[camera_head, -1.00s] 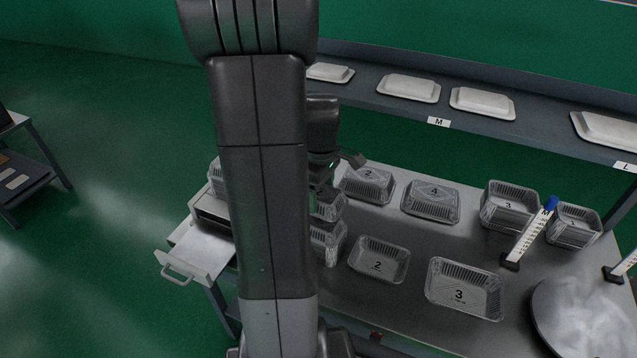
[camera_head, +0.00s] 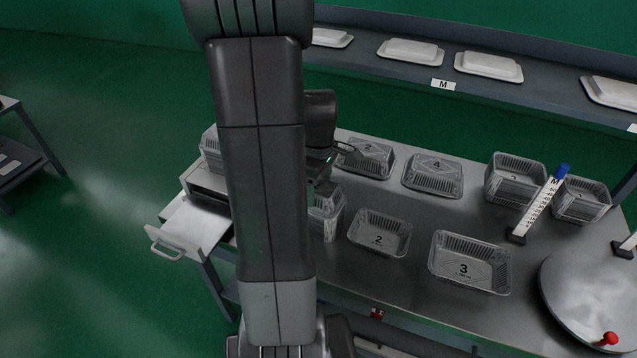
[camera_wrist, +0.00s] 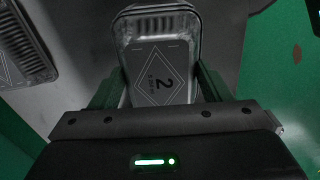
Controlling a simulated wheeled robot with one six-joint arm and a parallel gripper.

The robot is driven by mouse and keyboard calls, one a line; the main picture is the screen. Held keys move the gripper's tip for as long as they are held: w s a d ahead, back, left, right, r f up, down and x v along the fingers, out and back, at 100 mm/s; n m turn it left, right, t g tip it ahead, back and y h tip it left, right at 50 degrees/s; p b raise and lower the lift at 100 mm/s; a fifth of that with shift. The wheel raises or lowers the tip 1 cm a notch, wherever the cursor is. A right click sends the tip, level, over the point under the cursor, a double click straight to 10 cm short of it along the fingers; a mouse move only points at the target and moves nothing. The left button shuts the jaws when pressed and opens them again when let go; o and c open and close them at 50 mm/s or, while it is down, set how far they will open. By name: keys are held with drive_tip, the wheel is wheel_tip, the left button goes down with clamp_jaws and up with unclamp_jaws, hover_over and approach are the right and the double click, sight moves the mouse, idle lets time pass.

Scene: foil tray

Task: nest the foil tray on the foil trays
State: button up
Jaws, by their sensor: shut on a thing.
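My gripper (camera_head: 322,168) is partly hidden behind my arm in the head view. A stack of foil trays (camera_head: 328,218) stands on the bench directly below my gripper, half behind my arm. The held tray is at or just above the stack's top; the arm hides whether it is seated.
Single trays sit right of the stack: a "2" (camera_head: 380,238), a "3" (camera_head: 470,268), and upturned ones (camera_head: 366,160) (camera_head: 433,178). Tray stacks (camera_head: 514,182) (camera_head: 580,200), a marked post (camera_head: 538,208) and a round plate (camera_head: 592,295) are further right. An open drawer (camera_head: 192,228) juts out left.

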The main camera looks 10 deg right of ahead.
sight(319, 186)
drive_tip(key=o, duration=1)
wheel_tip(319, 186, up, 14)
drive_tip(key=shift+f, duration=0.1)
drive_tip(key=shift+f, duration=0.15)
wheel_tip(319, 186, down, 13)
drive_tip(key=shift+f, duration=0.15)
drive_tip(key=shift+w+r+p, duration=0.1)
drive_tip(key=shift+r+p, duration=0.25)
drive_tip(key=shift+p, duration=0.15)
drive_tip(key=shift+r+p, duration=0.65)
drive_tip(key=shift+r, duration=0.35)
